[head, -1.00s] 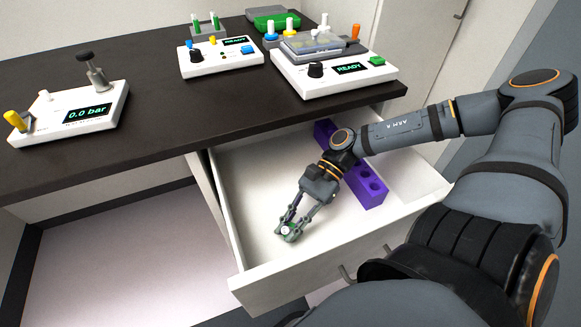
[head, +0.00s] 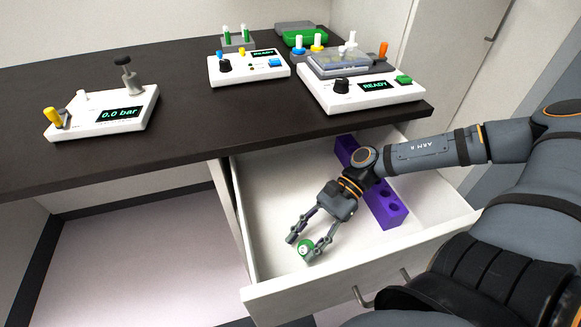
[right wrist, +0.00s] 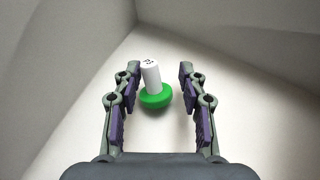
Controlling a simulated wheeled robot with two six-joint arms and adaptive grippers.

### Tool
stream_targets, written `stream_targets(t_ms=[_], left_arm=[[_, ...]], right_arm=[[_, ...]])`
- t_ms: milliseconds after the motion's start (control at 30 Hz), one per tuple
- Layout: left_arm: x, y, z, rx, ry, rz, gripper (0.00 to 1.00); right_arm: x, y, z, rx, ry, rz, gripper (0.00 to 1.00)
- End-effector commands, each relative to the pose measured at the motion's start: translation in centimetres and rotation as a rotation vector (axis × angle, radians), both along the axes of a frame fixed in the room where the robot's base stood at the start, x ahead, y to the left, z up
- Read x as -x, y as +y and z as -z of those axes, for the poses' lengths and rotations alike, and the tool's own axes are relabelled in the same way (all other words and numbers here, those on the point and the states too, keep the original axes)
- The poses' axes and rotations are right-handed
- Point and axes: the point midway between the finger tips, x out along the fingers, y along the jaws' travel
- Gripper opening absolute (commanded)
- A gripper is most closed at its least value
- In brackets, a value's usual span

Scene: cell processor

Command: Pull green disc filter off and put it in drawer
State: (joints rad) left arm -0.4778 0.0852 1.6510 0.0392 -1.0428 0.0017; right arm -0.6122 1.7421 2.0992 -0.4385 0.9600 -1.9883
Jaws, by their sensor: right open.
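The green disc filter (head: 304,246) is in the open drawer (head: 270,190), near its front left part. In the right wrist view the filter (right wrist: 155,97) shows a green disc with a white stub pointing up and slightly tilted. My right gripper (head: 300,250) is open inside the drawer. Its fingers stand on both sides of the filter in the right wrist view, with a gap on each side. The filter appears to rest on the drawer floor. My left gripper is not in view.
A purple rack (head: 385,207) with holes lies in the drawer beside my right arm. The dark bench (head: 180,130) above carries a pressure unit (head: 105,113), a small white unit (head: 245,68) and a larger white unit (head: 365,92). The drawer's left floor is clear.

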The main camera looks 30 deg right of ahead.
Motion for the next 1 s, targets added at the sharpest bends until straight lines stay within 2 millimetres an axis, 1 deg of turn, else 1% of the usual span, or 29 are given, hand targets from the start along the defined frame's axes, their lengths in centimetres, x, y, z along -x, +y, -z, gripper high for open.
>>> stream_targets(t_ms=[67, 167, 267, 433, 533, 567, 600, 700, 800, 1000], left_arm=[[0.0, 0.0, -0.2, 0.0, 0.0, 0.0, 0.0], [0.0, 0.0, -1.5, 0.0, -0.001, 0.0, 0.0], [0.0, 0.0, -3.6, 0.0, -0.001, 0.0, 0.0], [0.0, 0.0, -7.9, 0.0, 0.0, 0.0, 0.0], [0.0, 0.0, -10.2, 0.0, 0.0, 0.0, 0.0], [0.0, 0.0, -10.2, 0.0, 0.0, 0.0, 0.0], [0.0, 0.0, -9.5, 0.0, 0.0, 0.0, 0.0], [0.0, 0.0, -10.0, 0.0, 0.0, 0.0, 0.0], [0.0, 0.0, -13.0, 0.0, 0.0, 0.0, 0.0], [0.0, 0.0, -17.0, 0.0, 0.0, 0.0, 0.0]], right_arm=[[0.0, 0.0, -0.2, 0.0, 0.0, 0.0, 0.42], [0.0, 0.0, -1.4, 0.0, 0.0, 0.0, 0.42], [0.0, 0.0, -3.6, 0.0, 0.0, 0.0, 0.42], [0.0, 0.0, -7.9, -0.002, 0.001, 0.001, 0.42], [0.2, 0.8, -9.6, -0.044, 0.013, 0.052, 0.42], [0.1, 1.0, -9.5, -0.057, 0.011, 0.065, 0.42], [0.1, 1.0, -9.0, -0.062, 0.005, 0.068, 0.42], [0.1, 1.2, -9.5, -0.07, 0.003, 0.081, 0.42], [0.0, 2.1, -12.1, -0.101, 0.009, 0.125, 0.42], [-0.7, 4.0, -15.9, -0.17, 0.013, 0.224, 0.42]])
